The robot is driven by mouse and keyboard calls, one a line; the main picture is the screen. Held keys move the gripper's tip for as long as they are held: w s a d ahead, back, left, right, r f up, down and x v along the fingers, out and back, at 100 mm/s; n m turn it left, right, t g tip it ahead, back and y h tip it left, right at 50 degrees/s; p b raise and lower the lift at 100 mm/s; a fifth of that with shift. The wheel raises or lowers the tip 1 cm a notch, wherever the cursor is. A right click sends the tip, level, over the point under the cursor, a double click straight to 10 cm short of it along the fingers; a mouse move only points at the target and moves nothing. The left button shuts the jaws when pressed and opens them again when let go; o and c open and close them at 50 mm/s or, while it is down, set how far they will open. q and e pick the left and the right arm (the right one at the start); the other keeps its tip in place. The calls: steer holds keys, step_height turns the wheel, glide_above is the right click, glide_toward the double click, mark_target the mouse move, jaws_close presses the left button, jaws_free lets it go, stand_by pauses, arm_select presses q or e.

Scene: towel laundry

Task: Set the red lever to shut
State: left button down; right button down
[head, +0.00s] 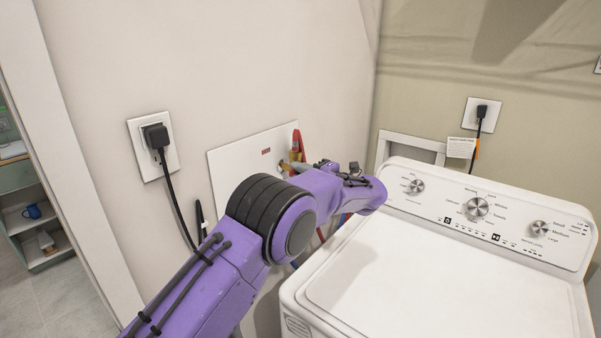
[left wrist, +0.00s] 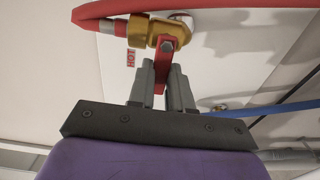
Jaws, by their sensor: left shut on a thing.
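The red lever (left wrist: 166,62) hangs from a brass valve (left wrist: 150,32) in the left wrist view, beside a red "HOT" label (left wrist: 130,56). A red hose (left wrist: 97,11) joins the valve. My left gripper (left wrist: 161,80) is shut on the lever, with its grey fingers on either side of it. In the head view my left gripper (head: 291,168) reaches the white wall plate (head: 232,165) behind the washer, and the lever is mostly hidden there. My right gripper is not in view.
The white washing machine (head: 420,285) stands right of my left arm, close to it. A blue hose (left wrist: 290,106) runs right of the gripper. A black plug and cord (head: 156,138) are on the wall at left.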

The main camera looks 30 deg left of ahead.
arm_select(q)
steer(key=shift+r, duration=0.1)
steer(key=c, duration=1)
jaws_free()
steer(key=shift+c, duration=0.2)
steer(key=d+b, duration=0.3)
steer(key=d, duration=0.7)
steer(key=shift+s+d+b, duration=0.25)
steer(key=shift+s+b, duration=0.15)
